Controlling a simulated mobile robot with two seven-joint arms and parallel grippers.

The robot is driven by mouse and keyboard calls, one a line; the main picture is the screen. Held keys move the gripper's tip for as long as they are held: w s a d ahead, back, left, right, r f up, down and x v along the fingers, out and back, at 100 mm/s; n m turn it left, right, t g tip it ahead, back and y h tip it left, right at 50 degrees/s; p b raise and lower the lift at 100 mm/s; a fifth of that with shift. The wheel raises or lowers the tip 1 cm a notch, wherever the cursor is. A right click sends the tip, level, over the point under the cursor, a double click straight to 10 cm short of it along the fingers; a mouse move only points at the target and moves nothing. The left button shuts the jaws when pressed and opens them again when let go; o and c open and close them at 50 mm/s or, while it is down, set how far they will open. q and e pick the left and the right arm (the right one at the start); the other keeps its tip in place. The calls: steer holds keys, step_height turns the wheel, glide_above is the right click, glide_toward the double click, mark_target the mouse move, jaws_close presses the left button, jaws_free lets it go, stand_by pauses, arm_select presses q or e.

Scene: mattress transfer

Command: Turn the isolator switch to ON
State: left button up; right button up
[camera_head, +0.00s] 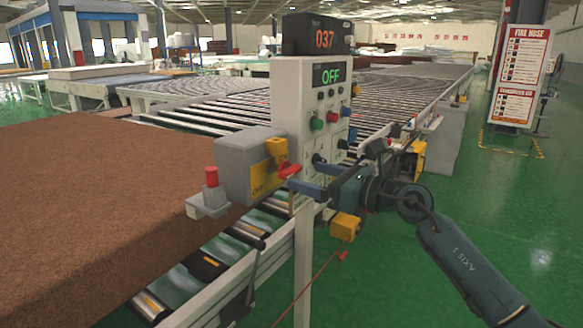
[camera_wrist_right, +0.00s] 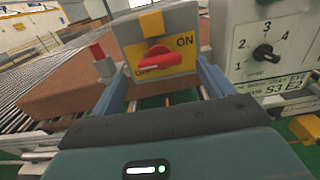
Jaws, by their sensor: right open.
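The isolator switch is a red handle (camera_head: 289,170) on a yellow plate (camera_head: 262,176) on the side of a grey box (camera_head: 243,150). In the right wrist view the red handle (camera_wrist_right: 158,63) lies nearly level, and "ON" is printed at the plate's upper right. My right gripper (camera_head: 311,178) is open, its blue fingers pointing at the switch. In the wrist view the fingers stand on the left and right, with the handle between and beyond them; I see no grip on it. My left gripper is not in view.
The white control panel (camera_head: 296,105) with buttons and knobs stands close beside the gripper; its rotary dial (camera_wrist_right: 263,53) shows at right. A red-topped post (camera_head: 211,178) stands left of the box. A brown mattress (camera_head: 110,200) lies on the roller conveyor (camera_head: 400,95).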

mark_target(295, 172)
steer(key=x, duration=0.5)
steer(key=shift+w+a, duration=0.2)
steer(key=shift+a, duration=0.15)
steer(key=shift+c, duration=0.3)
steer(key=c, duration=0.9)
